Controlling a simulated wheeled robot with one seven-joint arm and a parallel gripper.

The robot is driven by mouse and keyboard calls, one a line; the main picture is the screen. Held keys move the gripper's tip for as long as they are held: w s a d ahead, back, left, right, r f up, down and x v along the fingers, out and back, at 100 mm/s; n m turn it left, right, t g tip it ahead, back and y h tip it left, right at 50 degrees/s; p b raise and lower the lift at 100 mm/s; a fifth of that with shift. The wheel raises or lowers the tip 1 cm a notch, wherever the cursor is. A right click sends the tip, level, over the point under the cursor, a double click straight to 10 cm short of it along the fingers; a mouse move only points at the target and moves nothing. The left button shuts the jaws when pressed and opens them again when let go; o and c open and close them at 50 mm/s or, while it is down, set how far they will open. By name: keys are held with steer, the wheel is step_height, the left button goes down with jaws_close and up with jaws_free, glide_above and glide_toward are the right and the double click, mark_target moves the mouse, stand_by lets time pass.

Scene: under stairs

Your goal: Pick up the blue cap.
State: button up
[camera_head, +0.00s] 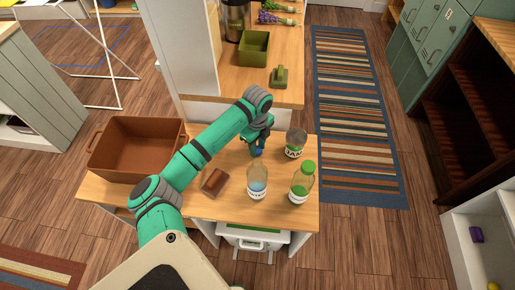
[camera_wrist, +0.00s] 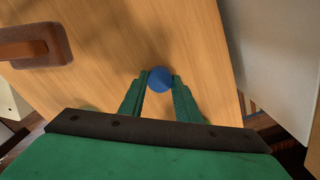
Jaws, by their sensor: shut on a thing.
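The blue cap (camera_wrist: 159,78) is a small round disc between the fingertips of my gripper (camera_wrist: 159,84) in the wrist view. The green fingers touch it on both sides, so my gripper is shut on it. In the head view my gripper (camera_head: 257,147) points down over the wooden counter, and the blue cap (camera_head: 259,153) shows as a small blue patch at its tips. I cannot tell whether the cap still touches the counter.
A bottle with pale blue liquid (camera_head: 257,184), a green-capped bottle (camera_head: 302,183) and a jar (camera_head: 295,143) stand close to my gripper. Green containers (camera_head: 254,48) stand behind.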

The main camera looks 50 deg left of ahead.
steer(key=shift+r, duration=0.45)
steer(key=s+a+r, duration=0.1)
steer(key=s+r, duration=1)
steer(key=s, duration=0.3)
steer(key=shift+r, duration=0.25)
steer(key=shift+c, duration=0.2)
